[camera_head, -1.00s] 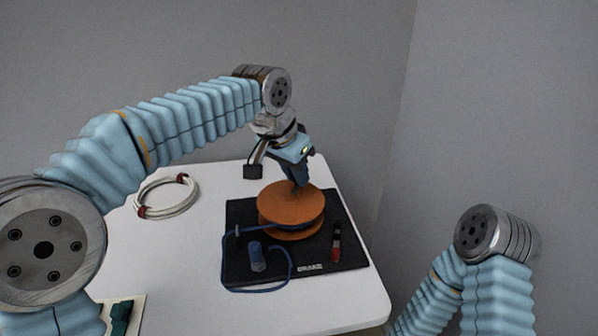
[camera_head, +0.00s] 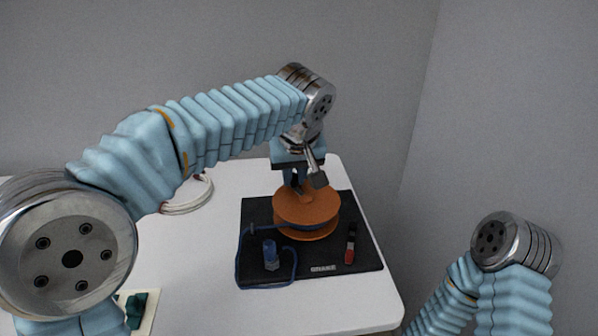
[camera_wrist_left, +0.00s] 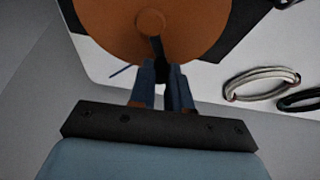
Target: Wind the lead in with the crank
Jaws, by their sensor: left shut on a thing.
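An orange reel (camera_head: 307,212) sits on a black mat (camera_head: 340,208); the wrist view shows its top face (camera_wrist_left: 105,22) close up. The blue lead (camera_head: 239,262) runs from the reel's left side in a loop on the mat, by a dark blue plug-like piece (camera_head: 270,255). My left gripper (camera_head: 296,188) is over the far part of the reel's top. In the wrist view its fingers (camera_wrist_left: 161,88) are shut on the dark crank (camera_wrist_left: 157,50), whose arm reaches from the reel's hub. The handle is mostly hidden between the fingers. My right gripper is out of view.
A white cable coil (camera_head: 187,208) lies left, partly behind my left arm. A dark green item (camera_head: 136,306) lies near the front left. The white table (camera_head: 205,255) is bare between.

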